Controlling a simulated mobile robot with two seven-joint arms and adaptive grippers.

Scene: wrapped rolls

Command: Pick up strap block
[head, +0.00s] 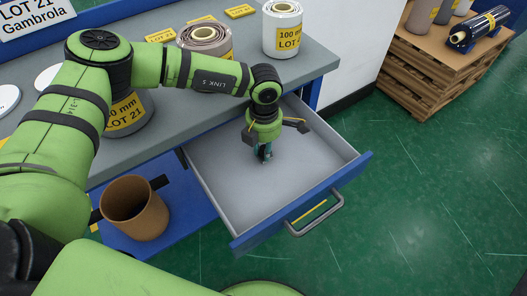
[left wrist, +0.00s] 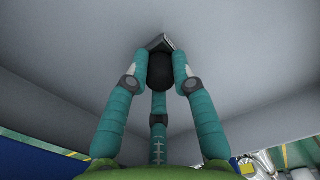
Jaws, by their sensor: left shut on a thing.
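My left gripper (head: 265,153) reaches down into the open drawer, near its back. In the left wrist view its teal fingers (left wrist: 158,72) close around a small dark and grey piece, which I take to be the strap block (left wrist: 154,42). The block sits between the fingertips, against or just above the pale drawer floor; I cannot tell whether it touches it. In the head view the gripper hides the block. My right gripper is not in view.
The grey drawer (head: 215,195) stands pulled out below the workbench (head: 315,52), its walls around my gripper. Labelled rolls, such as the white roll (head: 282,30), stand on the bench. A brown bin (head: 135,208) is at lower left. A pallet stack (head: 428,65) stands at right. Green floor is clear between.

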